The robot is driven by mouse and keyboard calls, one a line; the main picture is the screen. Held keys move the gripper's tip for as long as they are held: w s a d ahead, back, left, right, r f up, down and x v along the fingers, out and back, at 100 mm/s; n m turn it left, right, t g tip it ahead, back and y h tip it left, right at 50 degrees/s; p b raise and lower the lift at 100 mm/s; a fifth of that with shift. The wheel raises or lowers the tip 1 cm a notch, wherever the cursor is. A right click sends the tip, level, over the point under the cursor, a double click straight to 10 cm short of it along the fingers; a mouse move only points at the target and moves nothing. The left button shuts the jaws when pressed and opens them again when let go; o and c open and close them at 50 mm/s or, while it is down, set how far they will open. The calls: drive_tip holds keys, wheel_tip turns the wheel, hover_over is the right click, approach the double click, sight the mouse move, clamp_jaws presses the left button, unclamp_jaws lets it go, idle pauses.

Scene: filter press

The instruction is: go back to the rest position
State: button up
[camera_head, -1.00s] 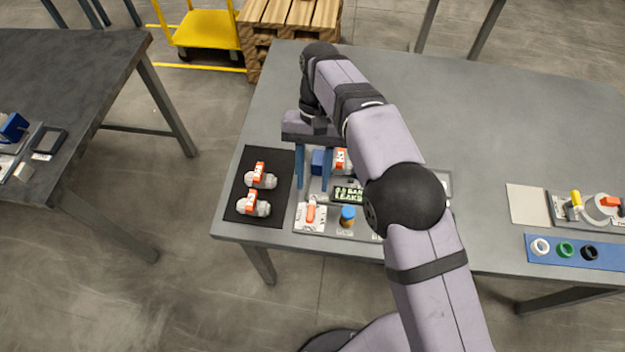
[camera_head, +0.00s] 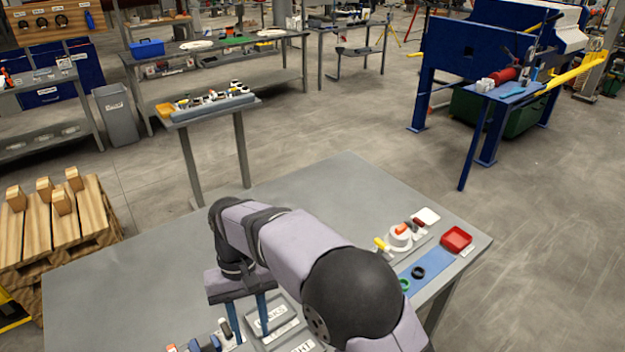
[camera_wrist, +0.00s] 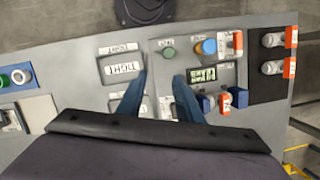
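My gripper (camera_head: 248,325) hangs fingers down over the near grey table (camera_head: 350,180), and its two blue fingers are apart with nothing between them. In the wrist view my gripper (camera_wrist: 158,82) is also open and empty, over the test panel (camera_wrist: 158,98). The panel carries a lit display (camera_wrist: 202,75), a blue-topped knob (camera_wrist: 208,47), a green button (camera_wrist: 168,52) and a blue block (camera_wrist: 206,103) beside an orange-handled valve. A plate marked TIGHT (camera_wrist: 124,70) lies to the left. The fingers look clear of these parts, though their exact height is hard to tell.
Two orange-handled valves (camera_wrist: 272,68) lie on a black mat at the right of the wrist view. A red tray (camera_head: 456,239) and a blue strip (camera_head: 430,272) with rings sit at the table's right edge. A wooden pallet (camera_head: 65,225) stands left; a blue press (camera_head: 470,70) stands back right.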

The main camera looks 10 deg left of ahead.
drive_tip(key=d+m+t+y, duration=0.15)
drive_tip(key=d+m, duration=0.25)
drive_tip(key=d, duration=2.2)
drive_tip(key=s+d+f+m+t, duration=0.1)
drive_tip(key=s+d+f, duration=0.1)
drive_tip(key=s+d, duration=0.4)
drive_tip(key=shift+s+d+m, duration=0.15)
drive_tip(key=shift+d+m, duration=0.25)
drive_tip(key=shift+d, duration=0.3)
drive_tip(key=shift+a, duration=0.1)
